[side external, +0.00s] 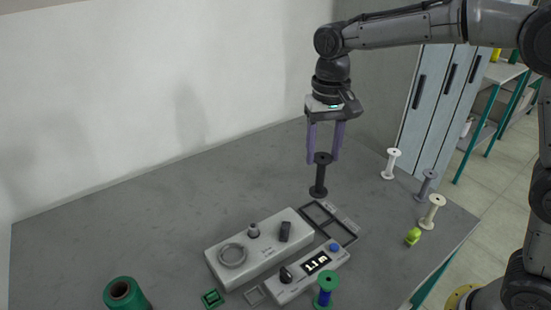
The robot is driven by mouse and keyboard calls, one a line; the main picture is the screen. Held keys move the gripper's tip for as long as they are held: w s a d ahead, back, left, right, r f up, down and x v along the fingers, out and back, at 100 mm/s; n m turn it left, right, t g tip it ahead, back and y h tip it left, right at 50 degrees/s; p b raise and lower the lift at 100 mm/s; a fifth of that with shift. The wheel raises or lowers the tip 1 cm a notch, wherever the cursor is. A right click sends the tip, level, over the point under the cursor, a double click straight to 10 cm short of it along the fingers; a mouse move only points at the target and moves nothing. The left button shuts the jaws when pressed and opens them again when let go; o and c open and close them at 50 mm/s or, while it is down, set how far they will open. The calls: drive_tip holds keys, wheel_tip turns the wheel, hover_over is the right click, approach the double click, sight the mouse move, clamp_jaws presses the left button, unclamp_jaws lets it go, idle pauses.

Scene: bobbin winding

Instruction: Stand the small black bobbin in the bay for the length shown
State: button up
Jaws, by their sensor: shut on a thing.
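The small black bobbin (319,178) is upright between the purple fingers of my gripper (323,158), which are shut on its upper end. Its lower flange shows just behind the bays in the picture; I cannot tell whether it touches the table. The bays are a dark frame (341,225) with several open compartments, right of the winder. A grey control box (309,274) in front has a lit display (316,262) with white characters, too small to read surely, perhaps "L1A". It also has a black knob (287,275) and a blue button (335,247).
The light grey winder (259,249) carries a ring and posts. White (391,164), grey (426,186) and cream (432,212) bobbins stand right. A yellow-green object (413,237), green-blue bobbin (326,289) and green spool (125,293) stand nearer. The table's left back is clear.

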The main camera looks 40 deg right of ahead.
drive_tip(key=s+d+f+m, duration=0.1)
drive_tip(key=s+d, duration=0.3)
drive_tip(key=d, duration=0.2)
wheel_tip(320, 180, down, 12)
drive_tip(key=shift+w+a, duration=0.2)
drive_tip(key=shift+f, duration=1)
idle(1.5)
drive_tip(key=o, duration=1.1)
drive_tip(key=shift+o, duration=0.2)
wheel_tip(320, 180, up, 7)
idle(0.5)
